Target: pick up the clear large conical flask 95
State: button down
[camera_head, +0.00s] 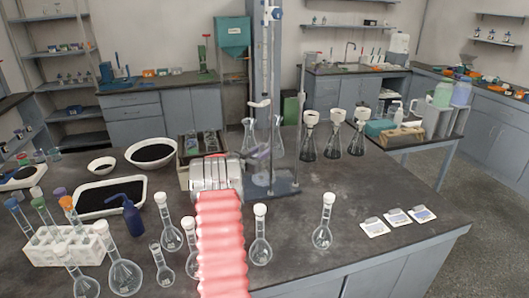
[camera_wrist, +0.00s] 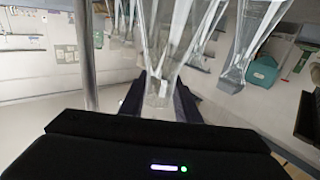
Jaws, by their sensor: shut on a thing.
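My gripper (camera_head: 258,152) is at the stand on the bench, beyond my pink arm sleeve. In the wrist view, its dark jaws (camera_wrist: 159,100) are shut on a clear conical flask (camera_wrist: 158,88), which appears upside down in that picture. A second clear conical flask (camera_wrist: 250,40) is close by on the right there. In the head view, two clear conical flasks stand near the stand, a left one (camera_head: 248,138) and a right one (camera_head: 278,140). The stand and gripper partly cover them, so I cannot tell for sure which is held.
The tall stand (camera_head: 286,187) with a burette is close to my gripper. Several flasks with funnels (camera_head: 335,140) stand to its right, a wooden box (camera_head: 186,180) to its left. Volumetric flasks (camera_head: 260,240) line the near bench.

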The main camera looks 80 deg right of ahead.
jog(key=v, duration=0.7)
jog(key=shift+a, duration=0.1)
notch_tip(320, 180, up, 14)
dwell(1.0)
dwell(0.8)
dwell(0.4)
